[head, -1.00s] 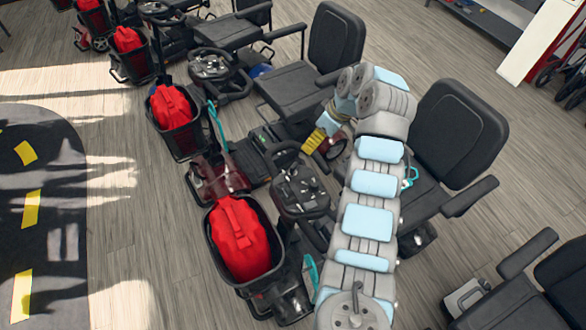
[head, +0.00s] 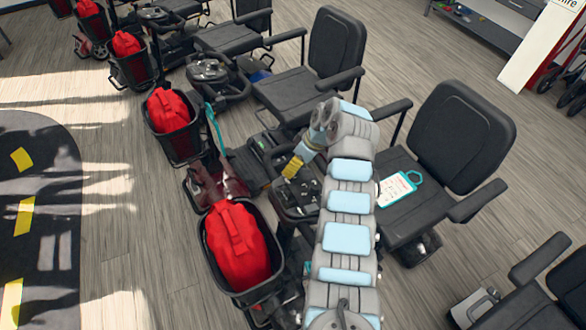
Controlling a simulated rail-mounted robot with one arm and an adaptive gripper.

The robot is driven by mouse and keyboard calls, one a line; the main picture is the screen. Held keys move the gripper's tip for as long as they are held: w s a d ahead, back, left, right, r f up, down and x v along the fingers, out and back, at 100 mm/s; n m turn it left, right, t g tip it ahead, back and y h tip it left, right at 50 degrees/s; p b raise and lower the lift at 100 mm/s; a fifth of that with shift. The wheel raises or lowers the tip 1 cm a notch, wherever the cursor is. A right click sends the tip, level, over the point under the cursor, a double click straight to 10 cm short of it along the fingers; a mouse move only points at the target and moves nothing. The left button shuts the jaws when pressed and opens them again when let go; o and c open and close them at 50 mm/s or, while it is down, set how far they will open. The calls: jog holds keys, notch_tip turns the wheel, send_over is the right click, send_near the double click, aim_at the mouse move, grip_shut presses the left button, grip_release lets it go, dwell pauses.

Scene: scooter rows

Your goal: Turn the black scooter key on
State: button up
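The nearest scooter has a black seat (head: 455,140) and a dark control console (head: 297,197) below its handlebar. My arm reaches over this scooter from the bottom of the head view. My gripper (head: 287,176), with a yellow part near its end, is at the console's upper edge, over or close to it. I cannot tell whether it touches. The fingertips are too small to tell open from shut. The key is not discernible; it is too small or hidden by the gripper.
A red bag sits in the nearest scooter's front basket (head: 275,288). A white tag with a teal loop (head: 399,187) lies on its seat. Another scooter, with its own console (head: 207,72), stands just behind. The grey wood floor (head: 130,230) is clear at left.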

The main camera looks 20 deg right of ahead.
jog(key=shift+x, duration=1.05)
grip_shut()
